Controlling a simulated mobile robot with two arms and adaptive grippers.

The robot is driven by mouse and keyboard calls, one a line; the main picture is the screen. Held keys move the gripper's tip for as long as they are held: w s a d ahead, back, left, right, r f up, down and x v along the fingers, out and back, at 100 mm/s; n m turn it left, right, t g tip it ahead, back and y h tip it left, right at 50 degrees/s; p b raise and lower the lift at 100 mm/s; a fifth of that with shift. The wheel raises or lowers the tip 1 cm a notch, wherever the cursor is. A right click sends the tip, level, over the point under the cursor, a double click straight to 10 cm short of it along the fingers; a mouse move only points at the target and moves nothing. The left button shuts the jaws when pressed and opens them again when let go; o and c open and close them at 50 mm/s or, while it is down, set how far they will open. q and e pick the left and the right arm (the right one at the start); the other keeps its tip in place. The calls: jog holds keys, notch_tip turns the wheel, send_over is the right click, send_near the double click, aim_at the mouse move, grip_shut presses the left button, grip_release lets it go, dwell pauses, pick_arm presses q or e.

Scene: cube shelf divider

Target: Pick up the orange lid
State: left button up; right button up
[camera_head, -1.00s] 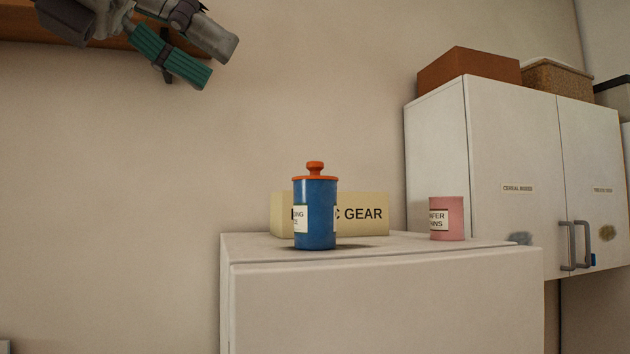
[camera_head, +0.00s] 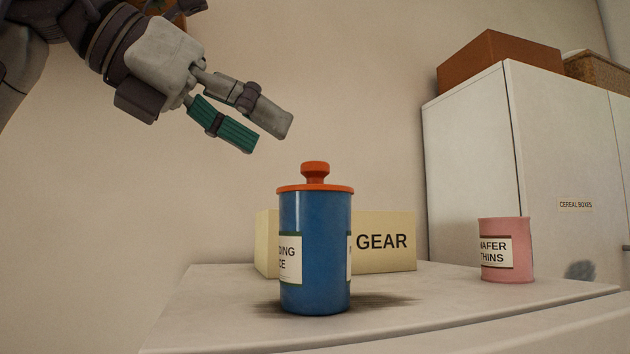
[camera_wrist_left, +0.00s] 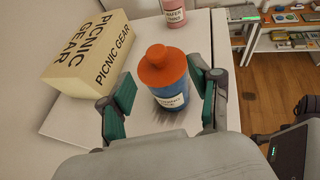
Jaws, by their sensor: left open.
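The orange lid (camera_head: 315,179) has a round knob and sits on top of a blue canister (camera_head: 316,250) with a white label. The canister stands upright on a white cabinet top. My left gripper (camera_head: 272,136) is open and empty, above and to the left of the lid, not touching it. In the left wrist view, the lid (camera_wrist_left: 160,66) shows beyond and between the two green-padded fingers of my left gripper (camera_wrist_left: 160,108). My right gripper is not in view.
A cream box (camera_head: 385,242) marked "GEAR" stands behind the canister. A pink tin (camera_head: 507,250) stands to the right on the same white top (camera_head: 440,295). A tall white cupboard (camera_head: 470,150) with boxes on it rises at the back right.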

aim_at(303, 163)
pick_arm(q)
jog(key=p+x, duration=0.3)
jog(key=x, duration=0.4)
jog(key=shift+w+a, duration=0.1)
jog(key=shift+w, duration=0.1)
jog(key=shift+w+d+f, duration=0.4)
jog(key=shift+d, duration=0.05)
jog(key=shift+s+a, duration=0.2)
jog(key=c, duration=0.6)
jog(key=shift+w+d, duration=0.1)
grip_shut()
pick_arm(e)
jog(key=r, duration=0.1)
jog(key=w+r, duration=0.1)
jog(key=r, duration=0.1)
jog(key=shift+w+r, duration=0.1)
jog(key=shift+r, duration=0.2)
pick_arm(q)
jog(key=shift+r, duration=0.1)
